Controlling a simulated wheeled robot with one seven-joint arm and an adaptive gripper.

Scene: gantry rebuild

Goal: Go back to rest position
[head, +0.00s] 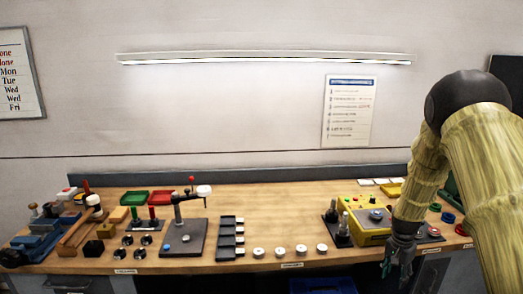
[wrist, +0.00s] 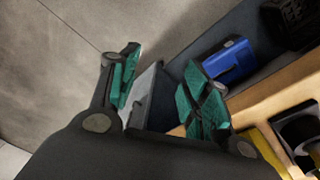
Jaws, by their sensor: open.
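My gripper (head: 398,262) hangs at the front right of the workbench (head: 283,208) in the head view, by the bench's front edge. In the wrist view my gripper (wrist: 160,98) shows two fingers with green pads, spread apart with nothing between them. Beyond the fingers are the grey floor and a grey box-like shape under the bench edge. My yellowish arm comes down from the right side of the head view.
A yellow machine (head: 371,226) stands on the bench just left of my gripper. A blue bin (head: 322,285) sits below the bench; a blue object (wrist: 230,62) shows in the wrist view. A black tray (head: 230,238) and several round parts are at mid-bench. The back middle is clear.

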